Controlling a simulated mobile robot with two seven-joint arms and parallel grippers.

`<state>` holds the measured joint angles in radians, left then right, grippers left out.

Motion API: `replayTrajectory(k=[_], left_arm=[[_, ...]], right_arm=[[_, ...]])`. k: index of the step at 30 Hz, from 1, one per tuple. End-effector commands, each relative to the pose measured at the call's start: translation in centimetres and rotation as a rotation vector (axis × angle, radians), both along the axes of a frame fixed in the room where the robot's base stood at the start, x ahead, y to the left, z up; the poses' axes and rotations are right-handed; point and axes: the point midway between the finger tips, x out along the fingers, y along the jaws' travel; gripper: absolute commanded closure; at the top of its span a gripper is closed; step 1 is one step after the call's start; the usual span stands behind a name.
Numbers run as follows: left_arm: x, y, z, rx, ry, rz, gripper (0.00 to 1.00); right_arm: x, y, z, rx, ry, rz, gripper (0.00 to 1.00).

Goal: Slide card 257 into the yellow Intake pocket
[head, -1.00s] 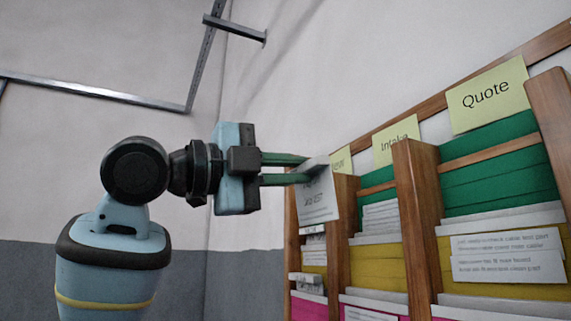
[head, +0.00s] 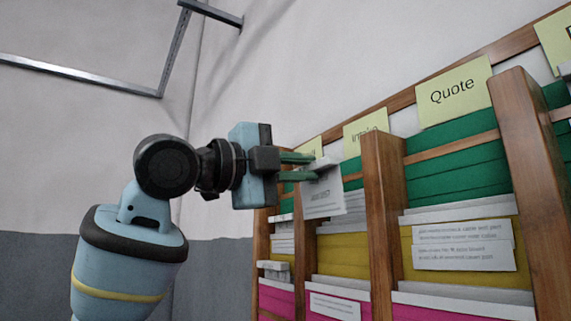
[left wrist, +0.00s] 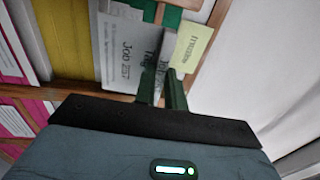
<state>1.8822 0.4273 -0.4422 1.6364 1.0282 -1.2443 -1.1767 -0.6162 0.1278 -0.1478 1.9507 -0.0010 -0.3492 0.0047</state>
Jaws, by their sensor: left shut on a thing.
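My left gripper (head: 308,167) is shut on a white printed card (head: 324,196), which hangs down from the fingertips in the head view. In the left wrist view the card (left wrist: 121,50) shows the words "Job Tag" between the fingers (left wrist: 163,90). I cannot tell whether it touches the rack. My right gripper is out of view.
The Intake label (head: 366,128) and Quote label (head: 452,92) top their columns. Wooden dividers (head: 385,220) stand out between columns. The Quote column's yellow pocket (head: 480,272) holds white papers. A magenta pocket (head: 338,307) lies below. The space left of the rack is free.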

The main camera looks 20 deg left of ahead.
Motion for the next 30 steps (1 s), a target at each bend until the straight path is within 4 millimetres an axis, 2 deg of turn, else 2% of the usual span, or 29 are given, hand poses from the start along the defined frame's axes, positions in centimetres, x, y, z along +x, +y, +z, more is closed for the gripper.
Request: replayTrajectory(k=[15,30], left_arm=[[3.3,-2.6,-0.3,0.001,0.000,0.000,1.00],[4.0,-3.2,-0.4,0.001,-0.001,0.001,1.00]], right_arm=[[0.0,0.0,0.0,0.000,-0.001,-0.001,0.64],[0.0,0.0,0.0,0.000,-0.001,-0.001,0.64]])
